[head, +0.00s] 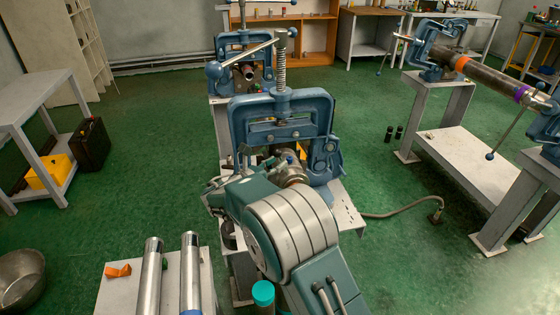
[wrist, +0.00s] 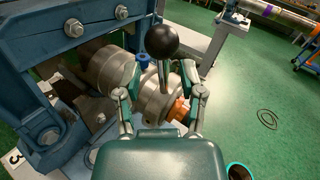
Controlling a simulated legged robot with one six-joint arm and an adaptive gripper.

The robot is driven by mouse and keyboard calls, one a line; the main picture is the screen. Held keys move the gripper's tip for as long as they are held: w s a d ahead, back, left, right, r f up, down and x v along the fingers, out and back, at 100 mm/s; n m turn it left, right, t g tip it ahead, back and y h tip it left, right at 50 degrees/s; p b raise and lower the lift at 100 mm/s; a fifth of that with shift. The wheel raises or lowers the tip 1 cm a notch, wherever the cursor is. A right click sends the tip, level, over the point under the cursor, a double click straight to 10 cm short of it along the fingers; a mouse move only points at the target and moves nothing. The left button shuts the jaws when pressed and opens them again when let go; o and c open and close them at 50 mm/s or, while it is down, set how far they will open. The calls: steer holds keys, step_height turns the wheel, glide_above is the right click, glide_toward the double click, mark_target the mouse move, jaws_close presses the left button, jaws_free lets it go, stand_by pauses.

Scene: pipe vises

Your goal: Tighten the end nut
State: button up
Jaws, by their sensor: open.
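The end nut looks to be the round steel piece (wrist: 155,102) at the end of a thicker steel cylinder (wrist: 103,68) in the wrist view. A short rod with a black ball (wrist: 162,41) stands up in front of it. My gripper (wrist: 162,78) is open, with one finger on each side of the nut and rod. I cannot tell whether the fingers touch the nut. The cylinder sits in the blue pipe vise (head: 283,105), seen in the middle of the head view. My arm hides most of the nut there.
Two steel pipes (head: 190,270) lie on a pale stand at front left. Another blue vise (head: 243,75) stands behind. At right, a long pipe (head: 490,78) spans vises on a white bench. A hose (head: 400,213) lies on the green floor. Open floor lies on both sides.

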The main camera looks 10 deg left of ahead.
mark_target(299, 171)
steer(key=shift+x, duration=0.95)
jaws_close()
steer(key=shift+w+d+r, duration=0.1)
steer(key=shift+d+r, duration=0.05)
steer(key=shift+d, duration=0.05)
steer(key=shift+w+d+r+m+g+y, duration=0.2)
steer(key=shift+d+m+g+y, duration=0.1)
steer(key=shift+d+m+g, duration=0.1)
steer(key=shift+w+d+r+m+g+y, duration=0.1)
steer(key=shift+w+d+m+g+y, duration=0.15)
steer(key=shift+d+g, duration=0.2)
steer(key=d+g+y, duration=0.1)
steer(key=w+d+m+g+y, duration=0.1)
steer(key=d, duration=0.1)
steer(key=shift+w+m, duration=0.2)
steer(key=shift+m, duration=0.05)
steer(key=shift+w+d+f+m+g+y, duration=0.2)
steer(key=shift+d+g+y, duration=0.1)
steer(key=shift+d+y, duration=0.1)
steer(key=shift+w+d+f+m+g+y, duration=0.15)
steer(key=shift+w+d+g+y, duration=0.1)
steer(key=shift+d+y, duration=0.15)
steer(key=shift+w+d+f+m+g+y, duration=0.1)
steer(key=shift+w+d+m+g+y, duration=0.05)
steer(key=shift+d+g+y, duration=0.25)
steer(key=shift+w+d+f+m+g+y, duration=0.3)
steer(key=shift+d+f+g+y, duration=0.15)
steer(key=shift+d+y, duration=0.25)
